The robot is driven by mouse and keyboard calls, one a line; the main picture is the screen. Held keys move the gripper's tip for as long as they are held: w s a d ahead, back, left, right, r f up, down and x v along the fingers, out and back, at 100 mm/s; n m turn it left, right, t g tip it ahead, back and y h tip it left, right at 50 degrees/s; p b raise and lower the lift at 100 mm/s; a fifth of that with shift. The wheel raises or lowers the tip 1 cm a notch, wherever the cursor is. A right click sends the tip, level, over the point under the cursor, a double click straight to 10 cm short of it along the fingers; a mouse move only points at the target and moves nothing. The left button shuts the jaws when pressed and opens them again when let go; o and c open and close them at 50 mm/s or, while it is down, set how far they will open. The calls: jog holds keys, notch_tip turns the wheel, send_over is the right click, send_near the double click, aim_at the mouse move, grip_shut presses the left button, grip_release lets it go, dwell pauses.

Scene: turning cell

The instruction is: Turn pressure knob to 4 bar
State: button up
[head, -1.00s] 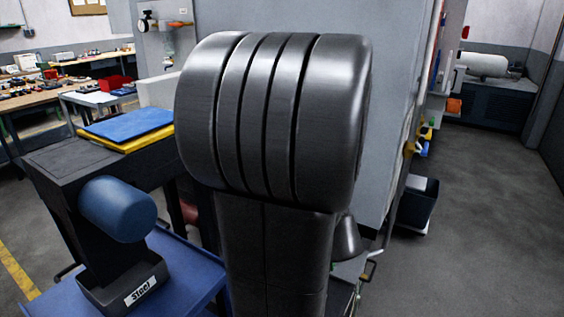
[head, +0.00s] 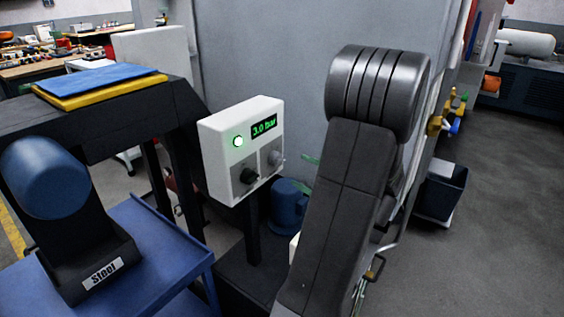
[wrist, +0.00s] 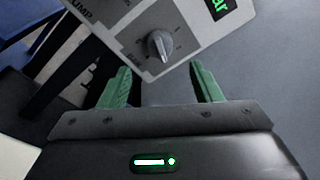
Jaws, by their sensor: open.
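The white control box (head: 222,135) stands left of my arm in the head view. Its green display (head: 264,125) reads 3.0 bar. A grey knob (head: 274,158) sits below the display, at the lower right of the panel. In the wrist view the grey knob (wrist: 160,46) has a pale pointer line and scale marks around it. My gripper (wrist: 160,70) is open, with its green fingers apart and pointing at the panel. The knob shows between the fingertips, a little beyond them, and I see no contact. In the head view my arm hides most of the gripper.
A black knob (head: 248,176) and a lit green button (head: 238,141) are on the same panel. A grey machine wall (head: 300,60) rises behind. Open floor lies to the right.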

aim_at(281, 160)
jog(key=x, duration=0.8)
jog(key=shift+w+a, duration=0.25)
jog(key=shift+w, duration=0.05)
jog(key=c, duration=1)
jog(key=shift+p, duration=0.3)
jog(key=m+p, duration=0.4)
jog(key=m, duration=0.1)
jog(key=shift+r+g, duration=0.3)
jog(key=shift+r, duration=0.05)
jog(key=m+p, duration=0.3)
jog(key=shift+m+p, duration=0.35)
jog(key=shift+m, duration=0.05)
jog(key=shift+d+f+m+g+p, duration=0.1)
jog(key=shift+m+g+p, duration=0.3)
jog(key=shift+m+p, duration=0.15)
jog(key=shift+f+m, duration=0.1)
jog(key=shift+m, duration=0.15)
